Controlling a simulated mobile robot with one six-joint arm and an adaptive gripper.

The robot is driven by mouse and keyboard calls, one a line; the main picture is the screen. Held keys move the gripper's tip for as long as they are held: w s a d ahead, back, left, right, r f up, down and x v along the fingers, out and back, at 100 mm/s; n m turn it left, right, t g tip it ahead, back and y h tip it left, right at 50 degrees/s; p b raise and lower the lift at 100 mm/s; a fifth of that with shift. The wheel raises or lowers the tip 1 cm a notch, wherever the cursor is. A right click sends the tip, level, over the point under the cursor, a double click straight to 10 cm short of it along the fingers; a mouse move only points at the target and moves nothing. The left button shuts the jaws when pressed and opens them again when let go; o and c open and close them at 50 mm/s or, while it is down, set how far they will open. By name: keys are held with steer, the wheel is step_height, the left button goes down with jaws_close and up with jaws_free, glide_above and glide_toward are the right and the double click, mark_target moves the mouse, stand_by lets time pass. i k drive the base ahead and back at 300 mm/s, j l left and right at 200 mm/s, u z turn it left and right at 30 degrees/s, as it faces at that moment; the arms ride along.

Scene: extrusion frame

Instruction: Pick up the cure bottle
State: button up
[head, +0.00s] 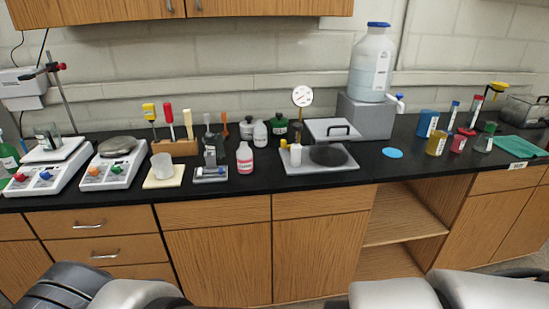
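No bottle has a label I can read, so I cannot tell for sure which is the cure bottle. A small white bottle with a pink-red label (245,159) stands upright near the front of the black counter (270,182), left of centre. A plain white bottle (260,134) stands upright behind it, between a dark-lidded jar (248,129) and a green-capped dark bottle (280,126). My gripper is not in view; only grey and white parts of my body show at the bottom edge.
Left are two hotplates (115,163), a beaker on a pale pad (163,168) and a wooden tool block (176,147). Counter around the blue disc (393,153) is mostly clear.

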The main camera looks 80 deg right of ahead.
mark_target(245, 153)
steer(key=l+z, duration=0.15)
steer(key=z, duration=2.3)
